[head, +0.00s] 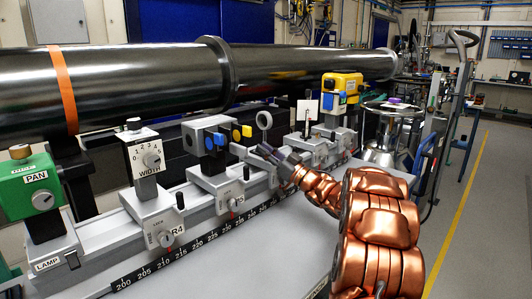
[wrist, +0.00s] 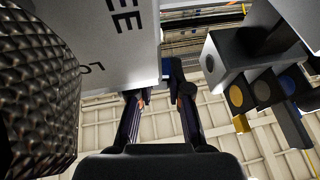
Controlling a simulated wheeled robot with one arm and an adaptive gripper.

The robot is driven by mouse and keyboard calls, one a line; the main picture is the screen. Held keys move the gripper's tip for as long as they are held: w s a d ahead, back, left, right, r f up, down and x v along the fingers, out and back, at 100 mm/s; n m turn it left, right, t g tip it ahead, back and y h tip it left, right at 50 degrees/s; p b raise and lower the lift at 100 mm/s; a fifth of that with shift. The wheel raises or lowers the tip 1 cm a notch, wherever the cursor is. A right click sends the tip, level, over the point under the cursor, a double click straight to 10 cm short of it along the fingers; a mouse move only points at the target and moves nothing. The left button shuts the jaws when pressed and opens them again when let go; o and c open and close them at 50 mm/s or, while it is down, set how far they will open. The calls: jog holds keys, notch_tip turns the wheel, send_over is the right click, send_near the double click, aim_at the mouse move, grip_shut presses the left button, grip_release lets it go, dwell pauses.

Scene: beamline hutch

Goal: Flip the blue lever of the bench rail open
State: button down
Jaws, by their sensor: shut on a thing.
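The bench rail (head: 185,238) runs along the bench with several grey carriers on it. My gripper (head: 262,153) reaches in from the right, close to the middle carriers. In the wrist view my gripper (wrist: 160,92) points at a pale carrier block (wrist: 110,40) with part of the lettering "EE" showing. A small blue part of the lever (wrist: 166,68) shows at that block's edge, beyond the fingertips. The fingers are shut on the lever, though its held portion is mostly hidden. In the head view my gripper hides the lever.
A grey block with yellow and blue knobs (head: 207,137) stands close left of my gripper; it also shows in the wrist view (wrist: 232,62). A lens ring on a post (head: 264,121) stands just behind. A large dark pipe (head: 130,85) runs behind the rail.

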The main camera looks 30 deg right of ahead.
jog(key=shift+w+a+m+t+h+b, duration=0.15)
jog(key=shift+m+t+h+b, duration=0.25)
jog(key=shift+h, duration=0.45)
jog(key=shift+w+m+t+h+b, duration=0.1)
jog(key=shift+m+t+h+b, duration=0.1)
jog(key=shift+m+h+b, duration=0.5)
jog(key=shift+h, duration=0.35)
jog(key=shift+p, duration=0.3)
jog(key=c, duration=1.1)
grip_release()
jog(key=v, duration=1.2)
